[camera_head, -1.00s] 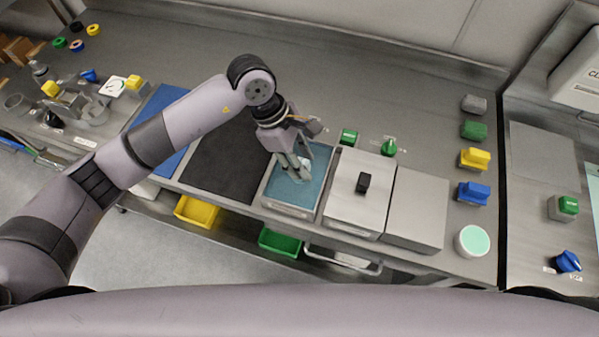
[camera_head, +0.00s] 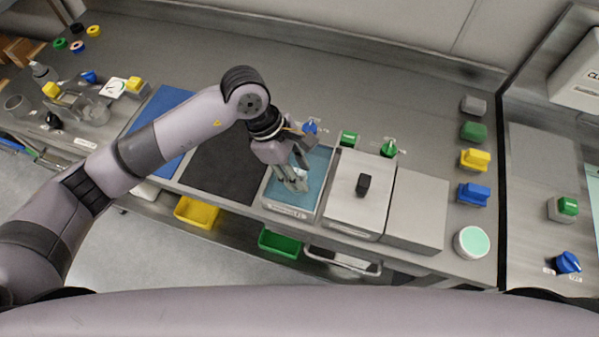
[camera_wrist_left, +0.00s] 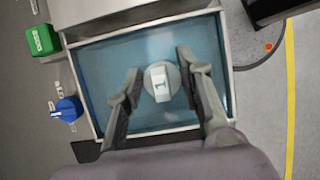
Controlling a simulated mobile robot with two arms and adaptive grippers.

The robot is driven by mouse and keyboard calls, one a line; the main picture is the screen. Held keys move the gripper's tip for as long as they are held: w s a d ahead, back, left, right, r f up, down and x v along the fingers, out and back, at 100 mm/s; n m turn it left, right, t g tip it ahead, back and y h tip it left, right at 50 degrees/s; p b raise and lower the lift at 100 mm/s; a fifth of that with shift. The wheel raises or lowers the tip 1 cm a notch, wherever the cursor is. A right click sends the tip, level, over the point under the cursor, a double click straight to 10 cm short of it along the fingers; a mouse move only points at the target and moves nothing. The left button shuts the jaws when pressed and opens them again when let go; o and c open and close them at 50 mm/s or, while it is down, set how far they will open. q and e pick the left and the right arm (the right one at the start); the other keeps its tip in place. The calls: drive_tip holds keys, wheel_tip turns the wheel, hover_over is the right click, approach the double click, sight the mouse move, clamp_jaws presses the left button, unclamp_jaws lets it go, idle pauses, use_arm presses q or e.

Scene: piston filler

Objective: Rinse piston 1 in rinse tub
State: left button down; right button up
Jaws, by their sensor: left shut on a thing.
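The rinse tub (camera_head: 289,210) is a steel-rimmed tray of blue-green water, and its rim also shows in the left wrist view (camera_wrist_left: 85,103). My left gripper (camera_head: 293,183) points down into the tub. In the left wrist view, piston 1 (camera_wrist_left: 160,86), a pale round piece with a raised block marked "1", sits between the fingers of the left gripper (camera_wrist_left: 160,64). My right gripper is out of view.
Right of the tub is a steel lid with a black knob (camera_head: 363,183). A dark mat (camera_head: 228,160) lies to its left. Behind the tub are a blue knob (camera_head: 311,126), a green switch (camera_head: 348,138) and a green knob (camera_head: 389,148). Yellow (camera_head: 197,211) and green (camera_head: 280,242) bins are below.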

use_arm(q)
drive_tip(key=shift+w, duration=0.1)
drive_tip(key=shift+w+d+b, duration=0.15)
drive_tip(key=shift+w+b, duration=0.2)
drive_tip(key=shift+b, duration=0.05)
drive_tip(key=shift+w+d+b, duration=0.2)
drive_tip(key=shift+w+b, duration=0.25)
drive_tip(key=shift+w, duration=0.25)
drive_tip(key=shift+s, duration=0.2)
drive_tip(key=shift+s+a, duration=0.1)
drive_tip(key=shift+s, duration=0.2)
drive_tip(key=shift+s+r, duration=0.1)
drive_tip(key=shift+s, duration=0.05)
drive_tip(key=shift+r+p, duration=0.95)
drive_tip(key=shift+r, duration=2.4)
